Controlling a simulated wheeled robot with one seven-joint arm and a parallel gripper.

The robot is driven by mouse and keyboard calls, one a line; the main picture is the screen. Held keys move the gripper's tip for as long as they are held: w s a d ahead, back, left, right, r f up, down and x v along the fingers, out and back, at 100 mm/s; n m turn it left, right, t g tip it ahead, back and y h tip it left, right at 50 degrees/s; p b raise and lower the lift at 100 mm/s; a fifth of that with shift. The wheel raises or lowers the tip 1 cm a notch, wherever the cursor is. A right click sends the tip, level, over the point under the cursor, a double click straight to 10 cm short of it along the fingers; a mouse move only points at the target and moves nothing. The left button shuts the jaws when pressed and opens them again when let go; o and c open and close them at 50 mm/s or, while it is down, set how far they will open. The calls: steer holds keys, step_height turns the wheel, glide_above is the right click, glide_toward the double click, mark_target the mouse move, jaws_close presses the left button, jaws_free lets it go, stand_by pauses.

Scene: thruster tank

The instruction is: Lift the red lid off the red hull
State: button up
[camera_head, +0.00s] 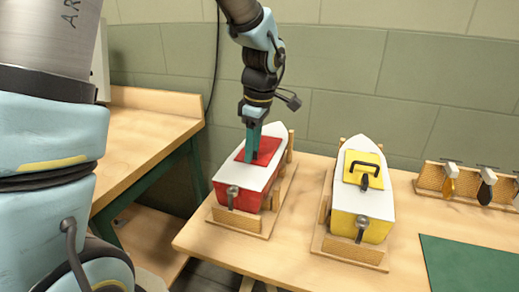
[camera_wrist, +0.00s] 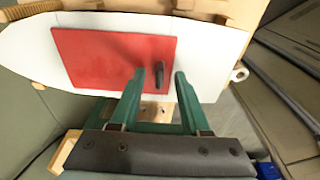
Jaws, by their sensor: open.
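The red hull (camera_head: 238,197) has a white deck and sits in a wooden cradle on the table. The flat red lid (camera_head: 268,151) lies on its deck; it also shows in the wrist view (camera_wrist: 100,58). A dark handle (camera_wrist: 160,76) stands on the lid. My gripper (camera_head: 252,160) points down over the lid and hides its handle in the head view. In the wrist view my gripper (camera_wrist: 160,72) is open, with one green finger on each side of the handle. No contact with the handle shows, and I cannot tell the exact height of the fingertips.
A yellow hull (camera_head: 360,226) with a yellow lid and black handle stands in a cradle to the right. A wooden rack (camera_head: 432,178) with hanging parts and a green mat (camera_head: 465,265) lie farther right. Another bench (camera_head: 145,145) stands at left.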

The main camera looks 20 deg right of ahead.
steer(key=shift+c, duration=0.3)
jaws_close()
stand_by(0.4)
